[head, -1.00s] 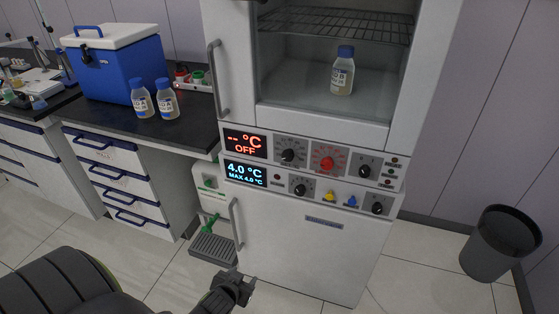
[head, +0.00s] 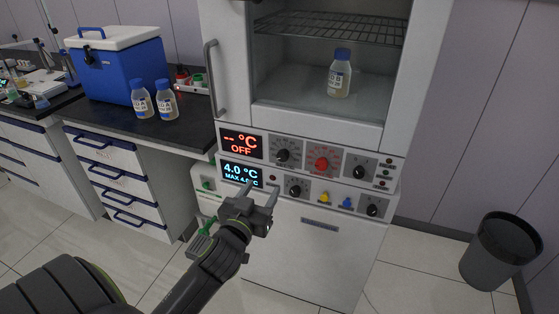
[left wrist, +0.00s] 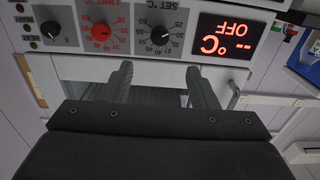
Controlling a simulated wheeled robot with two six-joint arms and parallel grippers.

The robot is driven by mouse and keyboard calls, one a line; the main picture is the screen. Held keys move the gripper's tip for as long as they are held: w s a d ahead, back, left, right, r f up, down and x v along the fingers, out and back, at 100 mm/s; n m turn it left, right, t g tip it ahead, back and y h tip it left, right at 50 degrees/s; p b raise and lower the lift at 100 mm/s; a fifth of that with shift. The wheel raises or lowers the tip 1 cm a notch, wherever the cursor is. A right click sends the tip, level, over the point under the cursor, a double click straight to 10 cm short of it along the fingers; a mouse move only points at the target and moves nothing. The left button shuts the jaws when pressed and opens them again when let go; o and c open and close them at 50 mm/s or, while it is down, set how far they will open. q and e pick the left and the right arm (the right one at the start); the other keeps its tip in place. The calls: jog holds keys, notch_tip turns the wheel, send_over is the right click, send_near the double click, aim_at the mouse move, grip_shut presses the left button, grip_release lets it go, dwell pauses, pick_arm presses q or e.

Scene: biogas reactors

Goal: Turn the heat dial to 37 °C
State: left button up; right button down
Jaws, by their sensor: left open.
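The heat dial is the black SET °C knob (head: 283,155) on the upper control row of the white cabinet, right of the red display (head: 241,144) that reads "-- °C OFF". In the left wrist view, which is upside down, the SET °C knob (left wrist: 160,33) shows with a scale around it; I cannot tell its exact setting. My left gripper (head: 259,187) is open and empty, in front of the lower control row, below the SET knob. In the wrist view its fingertips (left wrist: 159,70) point toward the panel, apart from the knob.
A red LIMIT °C knob (head: 321,163) and another black knob (head: 359,172) sit to the right. Below are a blue 4.0 °C display (head: 228,172) and smaller knobs. A door handle (head: 213,80) sticks out at left. A bench (head: 190,134) with bottles stands left.

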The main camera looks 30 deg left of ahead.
aim_at(282, 158)
pick_arm(q)
jog(key=p+x, duration=0.1)
jog(key=x, duration=1.2)
jog(key=shift+w+a, duration=0.1)
jog(key=shift+w, duration=0.05)
jog(key=c, duration=1)
jog(key=shift+o, duration=0.2)
